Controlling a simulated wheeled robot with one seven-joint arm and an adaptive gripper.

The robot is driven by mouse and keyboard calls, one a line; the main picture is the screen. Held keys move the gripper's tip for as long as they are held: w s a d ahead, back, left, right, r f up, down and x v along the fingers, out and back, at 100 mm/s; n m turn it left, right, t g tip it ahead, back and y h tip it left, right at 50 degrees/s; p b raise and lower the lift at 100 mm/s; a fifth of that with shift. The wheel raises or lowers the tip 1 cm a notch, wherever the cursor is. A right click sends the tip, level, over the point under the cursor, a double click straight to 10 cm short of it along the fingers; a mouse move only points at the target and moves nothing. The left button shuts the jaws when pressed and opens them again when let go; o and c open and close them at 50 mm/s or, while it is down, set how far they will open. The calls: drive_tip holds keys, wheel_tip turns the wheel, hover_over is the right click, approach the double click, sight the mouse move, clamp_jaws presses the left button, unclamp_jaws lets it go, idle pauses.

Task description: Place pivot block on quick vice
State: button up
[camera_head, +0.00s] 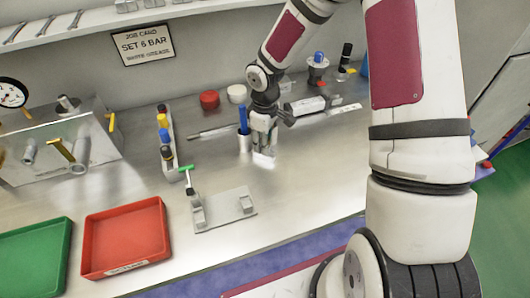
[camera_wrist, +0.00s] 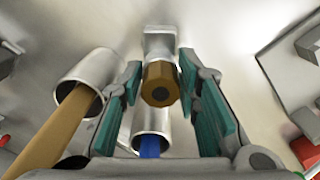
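My gripper (camera_head: 264,138) points down beside a metal cup. In the wrist view its teal-padded fingers (camera_wrist: 160,92) stand apart. Between them is a brass hexagonal piece (camera_wrist: 160,82) at a silver block (camera_wrist: 160,42), which may be the pivot block. Small gaps seem to show beside the brass, so the fingers look open around it; contact is unclear. The silver body also shows low under my gripper (camera_head: 264,158).
A metal cup (camera_head: 244,145) with a blue tool stands close left of my gripper. A red tray (camera_head: 88,258) and green tray (camera_head: 40,290) lie at front left. A bottle rack (camera_head: 170,168) stands left. Bare bench lies between gripper and plate.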

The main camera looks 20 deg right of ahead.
clamp_jaws()
drive_tip(key=shift+r, duration=0.15)
